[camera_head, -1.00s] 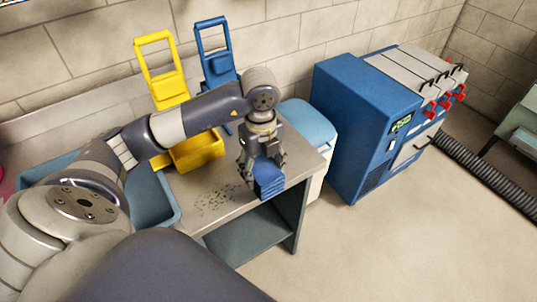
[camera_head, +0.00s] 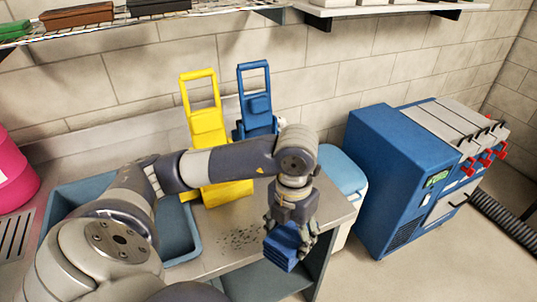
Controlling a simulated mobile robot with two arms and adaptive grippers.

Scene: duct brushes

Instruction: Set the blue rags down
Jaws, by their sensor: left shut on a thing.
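The blue rags (camera_head: 284,247) are a folded stack held in my left gripper (camera_head: 291,228), which is shut on them. They hang over the front right part of the grey worktop (camera_head: 215,222), near its front edge. From this view I cannot tell whether the rags touch the worktop. The gripper points down, with its fingers on the sides of the stack. My right gripper is not in view.
Dark specks (camera_head: 238,239) lie on the worktop left of the rags. A yellow holder (camera_head: 203,135) and a blue holder (camera_head: 255,105) stand behind. A blue basin (camera_head: 178,235) is at left. A blue-lidded bin (camera_head: 343,172) and a blue machine (camera_head: 388,180) are at right.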

